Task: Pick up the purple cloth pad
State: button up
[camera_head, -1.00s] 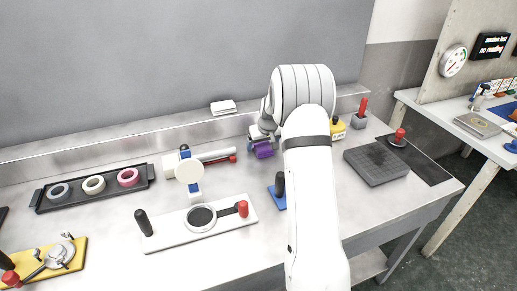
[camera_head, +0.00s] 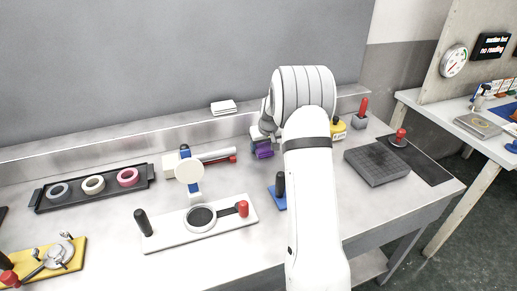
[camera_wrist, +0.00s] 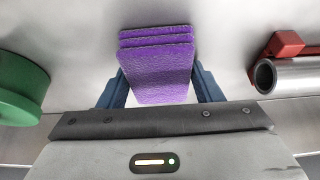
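The purple cloth pad (camera_wrist: 160,75) shows in the wrist view as the nearest of a small stack of purple layers. The stack stands out against the grey metal bench. In the head view the purple patch (camera_head: 263,150) is small and partly hidden by my arm. My gripper (camera_wrist: 159,82) has its blue fingers on the left and right of the pad, very close to its side edges. I cannot tell whether both fingers touch it, or whether the pad is lifted off the layers under it.
A metal tube with a red holder (camera_wrist: 285,65) lies right of the pad in the wrist view, and a green round thing (camera_wrist: 20,88) stands left. In the head view, a yellow container (camera_head: 338,130) is right of my wrist, and a blue-based tool (camera_head: 280,190) stands in front.

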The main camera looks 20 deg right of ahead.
aim_at(263, 145)
jog(key=c, duration=0.4)
jog(key=shift+r+p, duration=0.4)
jog(key=shift+p, duration=0.15)
notch_tip(263, 145, up, 10)
jog(key=shift+f, duration=0.15)
